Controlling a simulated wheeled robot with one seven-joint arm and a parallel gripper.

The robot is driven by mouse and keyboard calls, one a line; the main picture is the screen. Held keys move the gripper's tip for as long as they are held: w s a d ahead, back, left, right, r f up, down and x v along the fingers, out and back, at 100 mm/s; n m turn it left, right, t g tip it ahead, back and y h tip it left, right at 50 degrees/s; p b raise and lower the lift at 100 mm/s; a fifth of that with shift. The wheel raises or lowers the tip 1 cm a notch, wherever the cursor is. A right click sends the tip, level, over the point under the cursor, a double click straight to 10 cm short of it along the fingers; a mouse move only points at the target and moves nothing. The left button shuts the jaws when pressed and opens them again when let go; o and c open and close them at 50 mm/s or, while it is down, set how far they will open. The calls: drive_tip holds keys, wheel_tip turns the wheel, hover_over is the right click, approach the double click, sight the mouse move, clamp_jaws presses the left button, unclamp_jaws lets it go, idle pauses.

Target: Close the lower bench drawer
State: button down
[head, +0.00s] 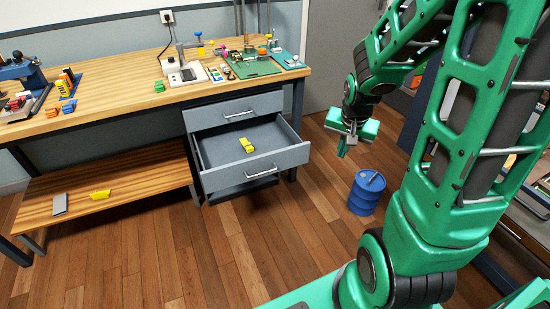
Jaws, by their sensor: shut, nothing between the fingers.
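The lower bench drawer (256,172) is grey and stands pulled far out under the workbench. Its front carries a pale bar handle (262,171), and a small yellow object (246,145) lies inside on its floor. The upper drawer (237,112) above it is shut. My gripper (342,151) hangs to the right of the open drawer, apart from its front, pointing down over the floor. It is shut and empty.
A blue drum (366,192) stands on the floor below and right of my gripper. The wooden workbench (130,90) holds tools and small parts. A low wooden shelf (110,185) is at the left. The floor before the drawer is clear.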

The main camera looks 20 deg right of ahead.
drive_tip(key=w+a+f+m+t, duration=0.3)
drive_tip(key=w+f, duration=0.6)
drive_tip(key=w, duration=0.2)
drive_tip(key=m+t+y, duration=0.2)
drive_tip(key=m+t, duration=0.1)
drive_tip(key=m, duration=0.2)
approach(273, 156)
wheel_tip(273, 156, down, 4)
drive_tip(key=w, duration=0.2)
drive_tip(key=shift+w+f, duration=0.2)
drive_tip(key=shift+w, duration=0.7)
